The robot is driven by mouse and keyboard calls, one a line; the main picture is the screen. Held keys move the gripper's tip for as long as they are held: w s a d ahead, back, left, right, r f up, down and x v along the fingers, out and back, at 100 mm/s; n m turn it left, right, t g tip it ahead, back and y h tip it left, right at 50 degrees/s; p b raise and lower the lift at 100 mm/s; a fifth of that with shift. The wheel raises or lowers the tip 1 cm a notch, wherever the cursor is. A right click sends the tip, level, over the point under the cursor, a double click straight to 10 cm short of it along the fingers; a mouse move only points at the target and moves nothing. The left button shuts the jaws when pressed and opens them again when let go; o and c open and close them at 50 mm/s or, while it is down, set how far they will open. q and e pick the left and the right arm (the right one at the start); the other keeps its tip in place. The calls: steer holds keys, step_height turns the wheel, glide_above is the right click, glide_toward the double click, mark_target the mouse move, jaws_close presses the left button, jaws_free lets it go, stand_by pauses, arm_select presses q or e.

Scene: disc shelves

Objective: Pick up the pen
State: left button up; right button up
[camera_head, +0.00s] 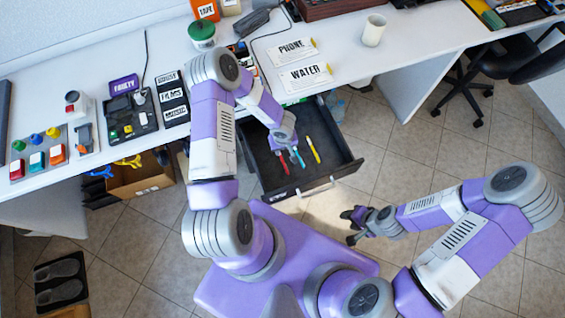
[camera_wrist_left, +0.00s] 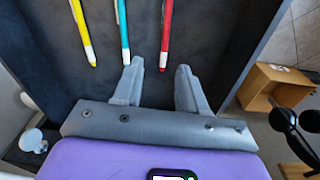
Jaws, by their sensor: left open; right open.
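Three pens lie in the open dark drawer (camera_head: 345,165): a red pen (camera_head: 284,163), a teal pen (camera_head: 299,159) and a yellow pen (camera_head: 313,150). My left gripper (camera_wrist_left: 158,72) is open and empty inside the drawer area. In the left wrist view the red pen (camera_wrist_left: 165,35) has its tip just ahead of the gap between the fingers. The teal pen (camera_wrist_left: 123,30) lies ahead of the other finger, and the yellow pen (camera_wrist_left: 82,32) is farther left. In the head view my left wrist partly covers the pens' far side.
The drawer walls and front handle (camera_head: 302,188) surround the pens. The white desk (camera_head: 345,70) above holds labels, a cup (camera_head: 373,30) and several devices. A cardboard box (camera_head: 140,178) stands under the desk to the left. The floor at right is mostly free.

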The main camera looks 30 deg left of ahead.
mark_target(281, 157)
arm_select(q)
steer(key=shift+w+a+f+n+g+b, duration=0.4)
steer(key=shift+a+f+n+g+b, duration=0.15)
steer(key=shift+a+f, duration=0.2)
step_height(281, 157, down, 8)
steer(key=b, duration=0.4)
steer(key=shift+d+r, duration=0.1)
steer(key=shift+r, duration=0.15)
jaws_close()
